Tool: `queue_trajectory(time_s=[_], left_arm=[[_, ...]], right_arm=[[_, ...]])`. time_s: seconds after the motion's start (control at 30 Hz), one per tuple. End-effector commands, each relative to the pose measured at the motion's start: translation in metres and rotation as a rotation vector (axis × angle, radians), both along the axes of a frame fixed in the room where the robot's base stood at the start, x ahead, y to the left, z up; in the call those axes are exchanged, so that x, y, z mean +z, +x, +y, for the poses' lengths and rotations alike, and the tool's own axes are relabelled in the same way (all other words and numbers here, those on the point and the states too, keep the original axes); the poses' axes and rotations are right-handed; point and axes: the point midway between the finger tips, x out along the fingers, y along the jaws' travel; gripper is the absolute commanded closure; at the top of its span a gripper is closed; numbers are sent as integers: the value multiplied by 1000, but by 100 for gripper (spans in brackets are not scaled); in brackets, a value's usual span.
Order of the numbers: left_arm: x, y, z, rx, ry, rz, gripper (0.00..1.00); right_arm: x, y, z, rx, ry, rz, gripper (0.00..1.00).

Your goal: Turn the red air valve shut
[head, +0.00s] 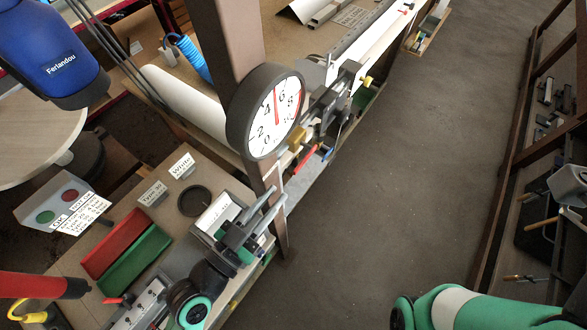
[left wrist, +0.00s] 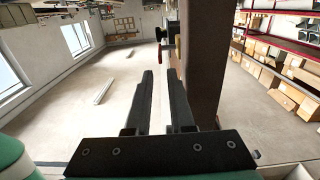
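A red lever handle (head: 305,158) sticks out below the round pressure gauge (head: 270,112), next to a brass-coloured fitting (head: 298,138). I take it for the red air valve. A shorter blue handle (head: 328,153) is just right of it. My left gripper (head: 277,202) is below the red handle and apart from it, fingers pointing up and right. In the left wrist view my left gripper (left wrist: 160,76) is open, with nothing between its fingers. My right gripper is out of view; a green arm link of mine shows at lower right.
A brown upright post (head: 228,40) stands beside the gauge, and also right of the fingers in the left wrist view (left wrist: 203,60). Red (head: 115,240) and green (head: 137,258) trays lie on the bench at left. The floor (head: 400,170) on the right is clear.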

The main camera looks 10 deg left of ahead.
Motion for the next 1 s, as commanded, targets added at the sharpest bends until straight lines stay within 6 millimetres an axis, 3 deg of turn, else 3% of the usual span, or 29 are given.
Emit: queue_trajectory(time_s=[0.2, 0.4, 0.67, 0.8, 1.0], left_arm=[[2, 44, -21, -2, 1, -2, 79], [1, 65, -30, 0, 0, -1, 79], [0, 67, -31, 0, 1, 0, 79], [0, 67, -31, 0, 1, 0, 100], [0, 67, -31, 0, 1, 0, 100]], right_arm=[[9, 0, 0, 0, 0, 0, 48], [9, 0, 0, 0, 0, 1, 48], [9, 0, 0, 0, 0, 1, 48], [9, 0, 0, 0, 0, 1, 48], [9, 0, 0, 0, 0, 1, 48]])
